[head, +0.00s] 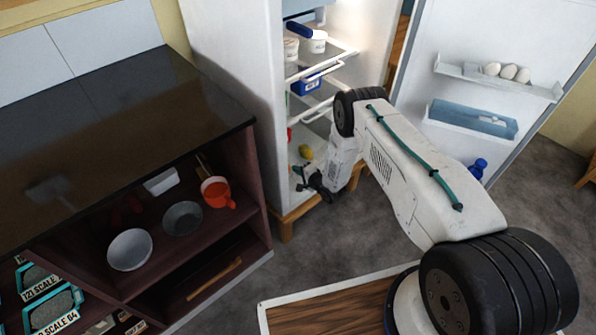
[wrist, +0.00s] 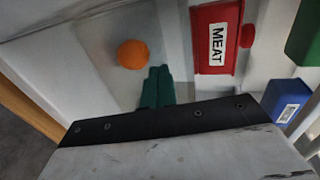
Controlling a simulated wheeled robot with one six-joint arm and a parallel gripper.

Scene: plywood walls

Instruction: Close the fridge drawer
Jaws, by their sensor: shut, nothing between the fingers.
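The white fridge (head: 232,70) stands open at the top centre of the head view, its door (head: 500,40) swung out to the right. White-edged shelves or drawer fronts (head: 322,108) show inside; I cannot tell for sure which is the drawer or how far out it is. My gripper (head: 299,172) is at the lower part of the fridge opening, low near its floor. In the wrist view its teal fingers (wrist: 157,87) are together and empty, pointing into the fridge, just below an orange (wrist: 132,54). Contact with any panel cannot be told.
A red MEAT box (wrist: 217,38), a blue carton (wrist: 287,100) and a green box (wrist: 305,38) are inside. The door holds eggs (head: 508,72) and a blue bottle (head: 478,169). A dark cabinet (head: 120,120) with bowls stands left. Grey floor is free below the door.

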